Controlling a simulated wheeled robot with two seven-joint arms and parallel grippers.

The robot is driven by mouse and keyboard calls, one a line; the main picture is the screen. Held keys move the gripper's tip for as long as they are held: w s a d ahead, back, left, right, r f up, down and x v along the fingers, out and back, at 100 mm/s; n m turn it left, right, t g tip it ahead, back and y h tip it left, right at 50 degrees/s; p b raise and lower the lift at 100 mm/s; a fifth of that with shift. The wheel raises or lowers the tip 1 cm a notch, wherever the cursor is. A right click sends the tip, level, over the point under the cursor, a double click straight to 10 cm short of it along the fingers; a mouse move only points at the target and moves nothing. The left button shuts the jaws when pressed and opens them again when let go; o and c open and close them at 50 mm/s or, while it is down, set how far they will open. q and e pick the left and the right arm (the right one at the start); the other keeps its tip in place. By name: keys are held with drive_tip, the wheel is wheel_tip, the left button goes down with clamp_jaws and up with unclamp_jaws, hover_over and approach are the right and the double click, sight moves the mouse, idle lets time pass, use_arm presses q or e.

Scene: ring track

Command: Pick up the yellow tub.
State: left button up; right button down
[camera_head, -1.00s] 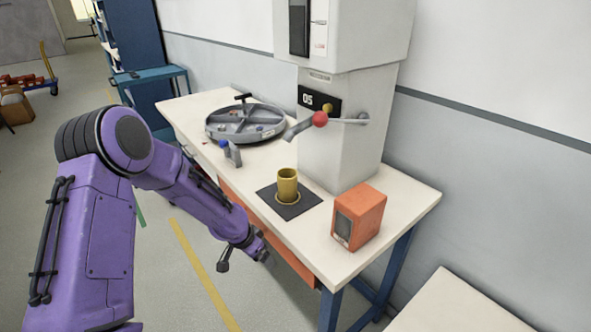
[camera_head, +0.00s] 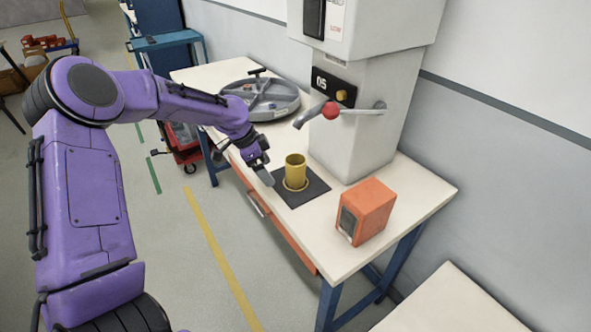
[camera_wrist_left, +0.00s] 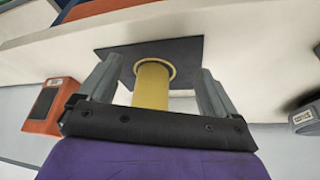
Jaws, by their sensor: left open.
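The yellow tub (camera_head: 295,170) stands upright, open end up, on a dark square mat (camera_head: 315,187) near the front edge of the white table. A pale yellow ring shows around its base. My left gripper (camera_head: 267,170) is open and empty, just left of the tub, close above the table edge. In the left wrist view, the tub (camera_wrist_left: 152,86) shows between the two spread grey fingers (camera_wrist_left: 160,72), with the mat (camera_wrist_left: 190,58) beyond. A small gap seems to remain between fingers and tub. My right gripper is not in view.
An orange box (camera_head: 367,212) stands right of the mat. A grey machine (camera_head: 355,130) with a red-knobbed lever (camera_head: 331,111) stands behind the tub. A round grey divided tray (camera_head: 265,98) lies at the table's far left.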

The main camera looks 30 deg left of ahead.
sight(298, 170)
use_arm(q)
drive_tip(key=w+d, duration=0.2)
drive_tip(key=w+d+p, duration=0.1)
drive_tip(key=w+d, duration=0.2)
drive_tip(key=shift+w+d, duration=0.2)
drive_tip(key=shift+d, duration=0.1)
drive_tip(key=shift+w+d+f, duration=0.2)
drive_tip(key=shift+d+f, duration=0.15)
drive_tip(key=shift+f, duration=0.15)
drive_tip(key=shift+w+d+f, duration=0.2)
drive_tip(key=shift+d+f, duration=0.1)
drive_tip(key=shift+f, duration=0.2)
drive_tip(key=shift+w+d+f, duration=0.1)
drive_tip(key=shift+w+f, duration=0.15)
drive_tip(key=shift+f, duration=0.15)
drive_tip(key=c, duration=1.2)
drive_tip(key=shift+c, duration=0.2)
drive_tip(key=shift+r, duration=0.2)
